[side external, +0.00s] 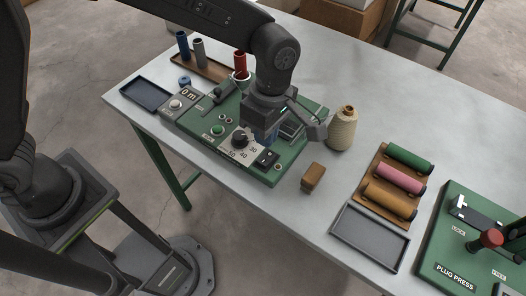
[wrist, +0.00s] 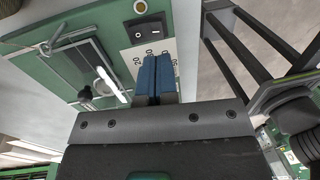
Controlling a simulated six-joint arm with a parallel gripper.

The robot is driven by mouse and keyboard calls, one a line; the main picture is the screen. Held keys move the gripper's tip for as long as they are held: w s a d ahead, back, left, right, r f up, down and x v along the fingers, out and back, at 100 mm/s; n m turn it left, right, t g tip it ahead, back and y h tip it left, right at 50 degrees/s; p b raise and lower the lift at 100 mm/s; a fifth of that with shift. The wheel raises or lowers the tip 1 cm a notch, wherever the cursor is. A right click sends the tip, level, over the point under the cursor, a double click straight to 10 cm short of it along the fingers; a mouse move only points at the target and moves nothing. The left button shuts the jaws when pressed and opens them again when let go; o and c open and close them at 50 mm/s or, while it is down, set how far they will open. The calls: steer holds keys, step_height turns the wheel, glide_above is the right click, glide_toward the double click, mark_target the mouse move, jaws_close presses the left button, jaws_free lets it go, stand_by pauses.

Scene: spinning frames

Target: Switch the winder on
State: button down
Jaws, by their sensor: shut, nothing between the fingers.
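The winder (side external: 200,140) is a green panel machine on the table. Its black rocker switch (side external: 266,158) sits on the front right part, and it also shows in the wrist view (wrist: 147,35), just beyond my fingertips. Which way the rocker is pressed I cannot tell. A black dial (side external: 240,140) on a white numbered plate is left of the switch. My gripper (side external: 270,142) is over the winder, pointing down, with its blue fingers together and empty. In the wrist view the fingers (wrist: 155,60) cover part of the numbered plate. Whether they touch the winder is unclear.
A cone of beige thread (side external: 342,128) and a brown block (side external: 313,176) stand right of the winder. Coloured rolls on a wooden rack (side external: 371,205), a grey tray (side external: 370,236) and the plug press (side external: 450,250) are further right. A dark tray (side external: 146,94) lies left.

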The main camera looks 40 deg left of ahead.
mark_target(266, 158)
steer(key=f, duration=0.6)
steer(key=shift+s, duration=0.4)
steer(key=shift+f+t, duration=0.2)
steer(key=shift+t, duration=0.1)
steer(key=shift+w+r, duration=0.3)
steer(key=shift+w, duration=0.4)
steer(key=shift+r, duration=0.1)
step_height(266, 158, up, 14)
steer(key=s, duration=0.2)
